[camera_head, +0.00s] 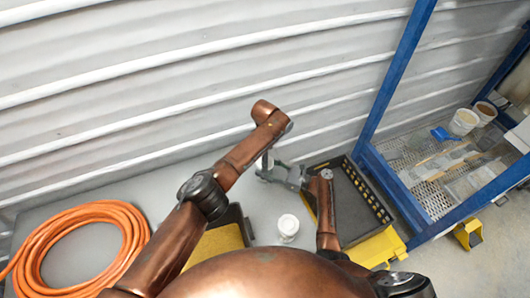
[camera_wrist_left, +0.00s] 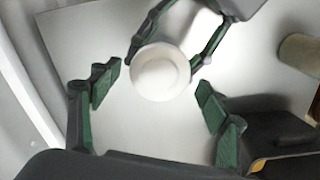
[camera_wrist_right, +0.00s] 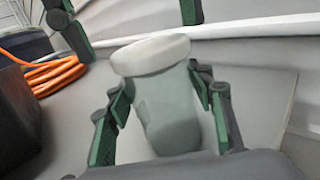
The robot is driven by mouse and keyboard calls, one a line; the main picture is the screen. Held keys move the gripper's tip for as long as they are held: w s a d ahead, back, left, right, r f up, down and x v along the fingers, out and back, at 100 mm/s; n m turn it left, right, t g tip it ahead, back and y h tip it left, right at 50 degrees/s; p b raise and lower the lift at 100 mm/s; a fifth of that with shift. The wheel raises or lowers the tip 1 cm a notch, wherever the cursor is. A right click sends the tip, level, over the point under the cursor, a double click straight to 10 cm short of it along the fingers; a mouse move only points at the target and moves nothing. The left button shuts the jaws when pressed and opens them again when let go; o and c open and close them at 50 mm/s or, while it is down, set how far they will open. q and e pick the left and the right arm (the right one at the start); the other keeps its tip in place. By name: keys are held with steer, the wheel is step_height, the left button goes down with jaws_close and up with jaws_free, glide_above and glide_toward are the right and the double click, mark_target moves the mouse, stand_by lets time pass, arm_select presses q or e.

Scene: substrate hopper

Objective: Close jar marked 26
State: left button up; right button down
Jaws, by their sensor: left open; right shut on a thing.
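A pale grey-green jar (camera_wrist_right: 168,112) with a wide white lid (camera_wrist_right: 150,54) on top stands between the fingers of my right gripper (camera_wrist_right: 160,90), which is shut on its body. In the left wrist view the round white lid (camera_wrist_left: 160,72) shows from above, between the open fingers of my left gripper (camera_wrist_left: 157,95), which look clear of it. In the head view my right gripper (camera_head: 278,172) and left gripper (camera_head: 266,162) meet above the back of the grey table, and the held jar is hardly visible there. I cannot read any number on the jar.
Another white-topped jar (camera_head: 288,226) stands on the grey table (camera_head: 262,208). An orange hose coil (camera_head: 50,230) lies at left. A black tray (camera_head: 352,205) with yellow edging is right of the grippers. A blue-framed rack (camera_head: 385,85) with containers stands further right. A corrugated wall is behind.

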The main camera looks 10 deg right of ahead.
arm_select(q)
steer(key=shift+f, duration=1)
steer(key=shift+c, duration=0.6)
